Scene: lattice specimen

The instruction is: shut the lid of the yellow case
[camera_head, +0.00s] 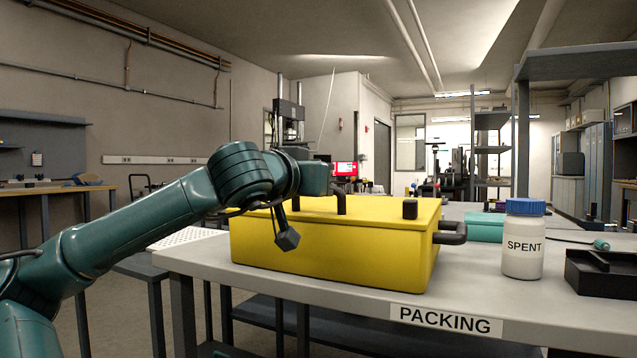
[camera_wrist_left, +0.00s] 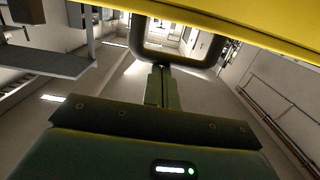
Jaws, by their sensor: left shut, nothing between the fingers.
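The yellow case (camera_head: 330,250) stands on the packing table (camera_head: 195,258). Its yellow top looks flat and level in the head view, and I see no open gap; whether the lid is fully shut I cannot tell. My left gripper (camera_head: 326,182) is at the upright handle, above the case. In the left wrist view its fingers (camera_wrist_left: 162,74) are shut and empty, at the bar of a dark loop handle (camera_wrist_left: 150,50); contact is unclear. My right gripper is out of view.
A white bottle marked SPENT (camera_head: 523,245) with a blue cap stands right of the case. A black tray (camera_head: 600,275) is at the far right, and a teal box (camera_head: 480,223) lies behind. The table's front edge bears a PACKING label (camera_head: 445,319).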

